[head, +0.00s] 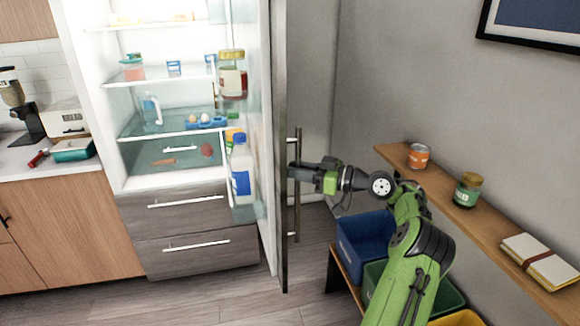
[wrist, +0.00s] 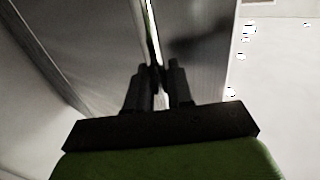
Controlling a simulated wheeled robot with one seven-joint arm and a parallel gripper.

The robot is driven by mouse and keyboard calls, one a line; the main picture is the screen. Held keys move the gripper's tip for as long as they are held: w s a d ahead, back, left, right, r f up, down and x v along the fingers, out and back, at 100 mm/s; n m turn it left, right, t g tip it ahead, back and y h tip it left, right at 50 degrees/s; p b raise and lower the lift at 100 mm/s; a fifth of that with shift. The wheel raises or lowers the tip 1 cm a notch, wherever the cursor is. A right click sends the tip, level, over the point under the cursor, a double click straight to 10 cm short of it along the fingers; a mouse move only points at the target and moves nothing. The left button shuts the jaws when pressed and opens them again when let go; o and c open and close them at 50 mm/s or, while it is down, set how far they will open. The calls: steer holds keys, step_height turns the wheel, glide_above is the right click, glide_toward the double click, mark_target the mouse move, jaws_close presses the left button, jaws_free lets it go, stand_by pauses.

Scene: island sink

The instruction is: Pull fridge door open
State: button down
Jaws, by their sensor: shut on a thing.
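The fridge door (head: 279,120) stands wide open, swung out to the right and seen nearly edge-on in the head view. The lit fridge interior (head: 175,97) shows shelves with food. A long vertical metal handle (head: 297,215) runs along the door's outer face. My gripper (head: 296,172) is at the handle's middle, reaching in from the right. In the wrist view my gripper (wrist: 157,78) has its two dark fingers shut around the bright handle bar (wrist: 153,30). The exact finger contact is dark and hard to see.
A wooden shelf (head: 493,232) on the right wall holds an orange can (head: 419,156), a green jar (head: 467,190) and a notebook (head: 541,261). Below it are bins, including a blue bin (head: 366,240). A milk bottle (head: 241,170) sits in the door. Floor (head: 225,300) before the fridge is clear.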

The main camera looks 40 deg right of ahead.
steer(key=shift+s+d, duration=0.1)
steer(key=shift+d, duration=0.05)
stand_by(0.3)
steer(key=c, duration=1.2)
jaws_free()
steer(key=shift+o, duration=0.2)
steer(key=p+v, duration=0.6)
steer(key=v, duration=0.9)
steer(key=shift+s+d, duration=0.3)
